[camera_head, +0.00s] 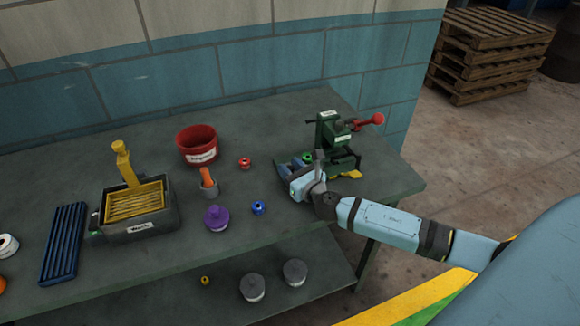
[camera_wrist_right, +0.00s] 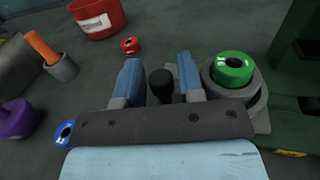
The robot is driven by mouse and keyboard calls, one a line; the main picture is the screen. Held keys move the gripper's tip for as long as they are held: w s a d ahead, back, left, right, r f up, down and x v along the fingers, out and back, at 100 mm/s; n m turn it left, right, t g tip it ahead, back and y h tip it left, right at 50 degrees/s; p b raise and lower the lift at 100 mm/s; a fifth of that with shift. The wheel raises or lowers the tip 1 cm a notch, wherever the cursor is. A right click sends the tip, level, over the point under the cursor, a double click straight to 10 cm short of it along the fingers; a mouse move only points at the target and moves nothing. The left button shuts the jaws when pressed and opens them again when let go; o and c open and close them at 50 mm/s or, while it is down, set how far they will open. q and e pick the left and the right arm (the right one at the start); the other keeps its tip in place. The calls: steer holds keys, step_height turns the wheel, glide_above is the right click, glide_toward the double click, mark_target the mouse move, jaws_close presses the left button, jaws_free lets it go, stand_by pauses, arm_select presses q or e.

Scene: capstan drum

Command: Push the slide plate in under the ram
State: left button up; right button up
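The green press (camera_head: 335,135) with a red-knobbed lever (camera_head: 368,121) stands near the right end of the table. A green ring (camera_wrist_right: 233,68) sits on a round grey seat (camera_wrist_right: 258,97) at the press's left side; the ring also shows in the head view (camera_head: 307,157). The seat looks like part of the slide plate, whose outline is mostly hidden by my arm. My right gripper (camera_wrist_right: 158,64) is open, its two blue fingers on either side of a black upright knob (camera_wrist_right: 160,86), with gaps visible. It also shows in the head view (camera_head: 291,165). My left gripper is out of view.
A red bucket (camera_head: 197,145), red ring (camera_head: 245,163), blue ring (camera_head: 258,208), purple-topped piece (camera_head: 216,218) and grey cup with orange handle (camera_head: 209,183) stand left of the press. A yellow tray (camera_head: 138,205) and blue rack (camera_head: 64,244) are farther left.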

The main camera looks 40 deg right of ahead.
steer(key=shift+w, duration=0.2)
steer(key=shift+c, duration=0.2)
jaws_close()
steer(key=d, duration=0.2)
steer(key=s+d+b, duration=0.1)
steer(key=d, duration=0.1)
steer(key=shift+s+d+b, duration=0.1)
steer(key=shift+d+b, duration=0.2)
steer(key=shift+o, duration=0.2)
jaws_free()
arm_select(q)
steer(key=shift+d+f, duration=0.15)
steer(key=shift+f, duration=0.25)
